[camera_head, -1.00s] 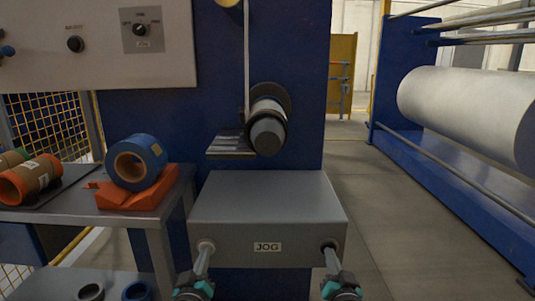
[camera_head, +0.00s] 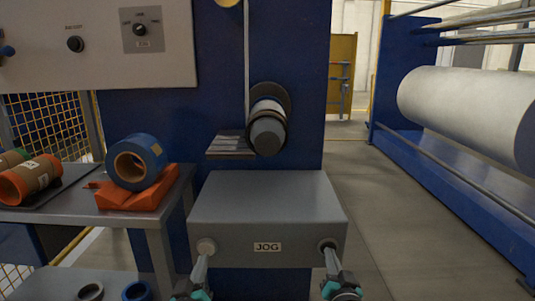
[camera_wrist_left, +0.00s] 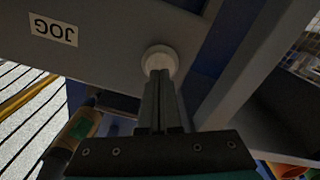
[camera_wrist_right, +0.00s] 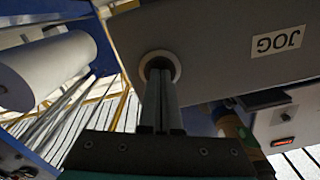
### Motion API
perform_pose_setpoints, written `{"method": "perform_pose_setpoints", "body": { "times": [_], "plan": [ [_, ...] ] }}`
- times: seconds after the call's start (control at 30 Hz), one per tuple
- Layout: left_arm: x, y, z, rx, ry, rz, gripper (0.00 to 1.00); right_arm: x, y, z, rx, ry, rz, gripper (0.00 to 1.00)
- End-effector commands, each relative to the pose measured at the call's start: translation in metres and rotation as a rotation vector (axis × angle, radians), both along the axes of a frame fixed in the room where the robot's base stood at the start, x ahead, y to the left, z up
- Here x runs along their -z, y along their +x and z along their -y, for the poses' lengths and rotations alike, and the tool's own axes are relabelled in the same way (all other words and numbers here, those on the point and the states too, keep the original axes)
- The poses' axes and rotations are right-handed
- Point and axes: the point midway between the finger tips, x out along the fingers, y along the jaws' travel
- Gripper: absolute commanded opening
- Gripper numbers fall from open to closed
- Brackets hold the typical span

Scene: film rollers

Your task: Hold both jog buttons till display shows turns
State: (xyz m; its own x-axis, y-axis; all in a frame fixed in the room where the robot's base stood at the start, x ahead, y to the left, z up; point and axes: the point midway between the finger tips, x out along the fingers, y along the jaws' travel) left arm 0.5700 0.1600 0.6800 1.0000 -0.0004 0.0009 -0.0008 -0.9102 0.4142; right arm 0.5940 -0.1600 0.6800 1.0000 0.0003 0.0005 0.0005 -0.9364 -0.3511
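The grey jog box (camera_head: 268,207) carries a JOG label (camera_head: 267,247) between its two round buttons. The left button (camera_head: 206,246) is pale, and it also shows in the left wrist view (camera_wrist_left: 160,57). My left gripper (camera_head: 202,258) has its fingers together with the tips at this button's edge; I cannot tell whether it is pressed. The right button (camera_head: 327,243) has a pale ring and dark centre in the right wrist view (camera_wrist_right: 160,64). My right gripper (camera_head: 329,253) has its fingers together, tips against that centre, partly covering it. No readable turn display shows.
A film spindle (camera_head: 267,130) and a small metal shelf (camera_head: 231,146) stand above the box. A side table (camera_head: 150,215) at left bears a blue roll (camera_head: 136,161) on an orange cradle (camera_head: 140,195). A large white roll (camera_head: 465,112) is at right.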

Motion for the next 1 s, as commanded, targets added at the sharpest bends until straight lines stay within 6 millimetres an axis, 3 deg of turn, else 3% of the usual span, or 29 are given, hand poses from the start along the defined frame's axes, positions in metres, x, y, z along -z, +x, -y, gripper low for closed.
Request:
{"method": "perform_pose_setpoints", "body": {
  "times": [0.5, 1.0],
  "plan": [
    [0.001, -0.041, 0.000, 0.000, 0.000, -0.001, 0.00, 0.000, 0.000, 0.000, 0.000, 0.000, 0.000, 0.00],
    [-0.003, -0.046, 0.000, 0.000, 0.000, 0.000, 0.00, 0.000, -0.003, 0.000, 0.000, 0.000, -0.002, 0.00]
  ]
}}
